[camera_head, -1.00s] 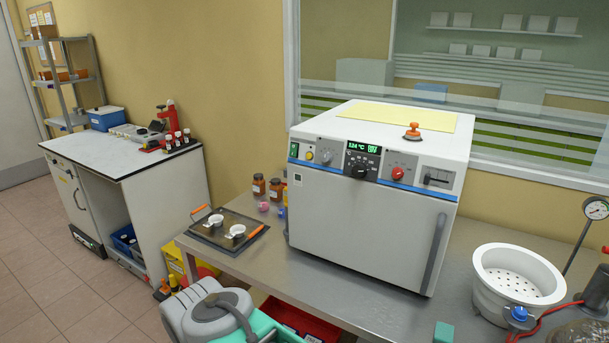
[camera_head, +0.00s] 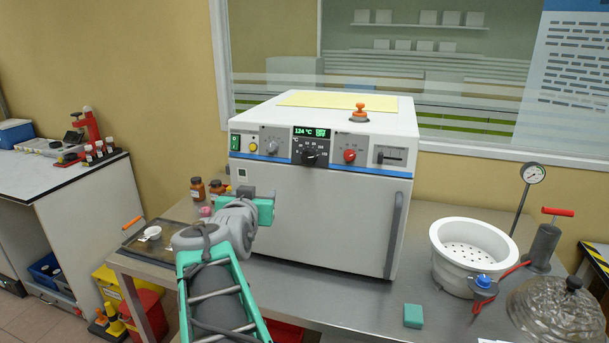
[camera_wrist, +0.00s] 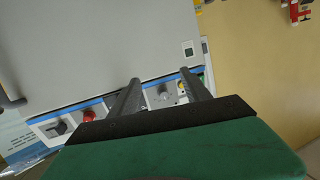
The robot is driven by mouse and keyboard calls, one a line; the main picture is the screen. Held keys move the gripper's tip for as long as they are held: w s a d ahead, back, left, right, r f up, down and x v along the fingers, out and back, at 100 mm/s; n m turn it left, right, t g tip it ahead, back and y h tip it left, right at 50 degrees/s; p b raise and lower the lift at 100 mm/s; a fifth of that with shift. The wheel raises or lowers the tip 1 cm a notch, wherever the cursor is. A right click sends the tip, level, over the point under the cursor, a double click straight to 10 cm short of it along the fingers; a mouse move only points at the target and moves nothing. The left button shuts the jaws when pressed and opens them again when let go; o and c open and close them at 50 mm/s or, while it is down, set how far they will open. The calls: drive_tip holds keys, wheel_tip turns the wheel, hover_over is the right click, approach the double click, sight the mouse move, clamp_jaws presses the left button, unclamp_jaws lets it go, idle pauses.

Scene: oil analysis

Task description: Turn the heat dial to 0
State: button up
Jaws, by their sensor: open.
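The white oven (camera_head: 320,215) stands on the steel bench; its front panel has a display reading 124 °C. The black heat dial (camera_head: 310,156) is on the panel below the display, between a grey knob (camera_head: 271,147) and a red knob (camera_head: 349,155). My gripper (camera_head: 248,190) is in front of the oven's left side, below and left of the dial. In the wrist view the panel appears upside down, and my gripper (camera_wrist: 160,76) has its two fingers apart with nothing between them. The left finger there seems to hide most of the dial. The grey knob (camera_wrist: 165,93) shows between the fingers.
An orange-handled item (camera_head: 359,114) and a yellow sheet (camera_head: 335,100) lie on the oven top. Brown bottles (camera_head: 198,189) and a dark tray (camera_head: 165,250) are left of the oven. A white perforated pot (camera_head: 470,255) and glass lid (camera_head: 560,305) stand right.

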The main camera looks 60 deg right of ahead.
sight(308, 158)
drive_tip(key=s+d+r+m+g+h, duration=0.3)
drive_tip(key=s+d+r, duration=0.2)
drive_tip(key=s+d, duration=0.25)
drive_tip(key=d, duration=0.2)
drive_tip(key=d+p, duration=0.1)
drive_tip(key=d, duration=0.1)
drive_tip(key=w+d+p, duration=0.1)
drive_tip(key=d, duration=0.1)
drive_tip(key=shift+d+f, duration=0.1)
drive_tip(key=shift+d, duration=0.1)
drive_tip(key=shift+w, duration=0.1)
drive_tip(key=shift+c, duration=0.5)
clamp_jaws()
